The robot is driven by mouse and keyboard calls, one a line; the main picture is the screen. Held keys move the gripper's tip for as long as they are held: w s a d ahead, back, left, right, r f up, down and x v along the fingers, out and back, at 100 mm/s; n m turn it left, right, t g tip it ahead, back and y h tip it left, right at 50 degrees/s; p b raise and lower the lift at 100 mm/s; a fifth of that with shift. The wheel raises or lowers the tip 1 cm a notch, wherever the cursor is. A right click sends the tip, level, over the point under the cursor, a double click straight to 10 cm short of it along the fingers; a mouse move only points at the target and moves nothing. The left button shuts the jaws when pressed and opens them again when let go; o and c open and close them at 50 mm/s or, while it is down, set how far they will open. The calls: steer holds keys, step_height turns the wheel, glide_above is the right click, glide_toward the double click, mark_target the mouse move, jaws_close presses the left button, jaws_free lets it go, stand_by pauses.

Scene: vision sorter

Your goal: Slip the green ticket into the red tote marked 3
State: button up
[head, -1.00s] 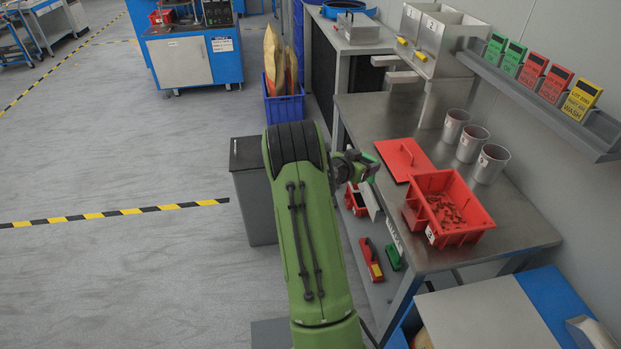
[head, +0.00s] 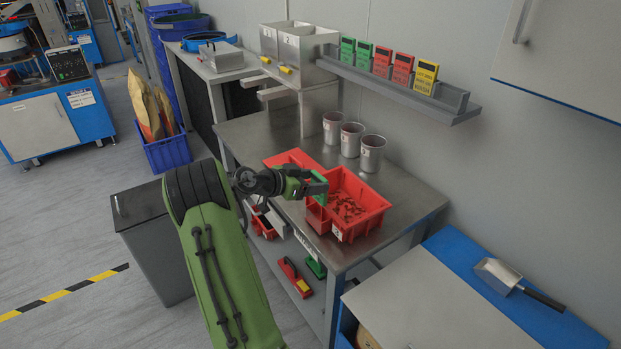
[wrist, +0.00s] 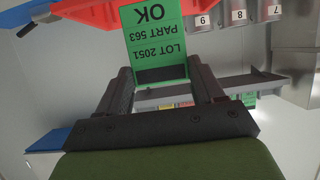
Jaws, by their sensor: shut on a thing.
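The red tote (head: 366,231) marked 3 stands on the steel table near its front edge, with small red parts inside. My gripper (head: 308,187) is at the tote's left side, at about rim height. It is shut on the green ticket (head: 319,186). In the wrist view the ticket (wrist: 152,40) sits between my two fingers (wrist: 163,77), with "LOT 2051 PART 563 OK" showing upside down. The tote's red wall (wrist: 85,14) lies along the top of that view, partly behind the ticket. I cannot tell whether the ticket touches the tote.
A red flat piece (head: 290,157) lies left of the tote. Three metal cups (head: 351,140) stand behind it. A wall rack (head: 430,101) holds green, red and yellow cards. A grey bin (head: 143,205) stands left of the table. A scoop (head: 505,275) lies on the blue-edged bench.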

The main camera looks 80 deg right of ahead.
mark_target(317, 197)
steer(key=shift+f+b, duration=1.7)
steer(key=shift+f, duration=1.05)
steer(key=shift+r, duration=0.1)
steer(key=shift+w+a+t+y+p, duration=0.15)
steer(key=shift+w+t+y+p, duration=0.1)
steer(key=shift+t+y+p, duration=0.15)
steer(key=shift+s+b, duration=0.1)
steer(key=shift+b, duration=0.75)
steer(key=shift+f+b, duration=1.45)
steer(key=shift+b, duration=0.2)
stand_by(0.8)
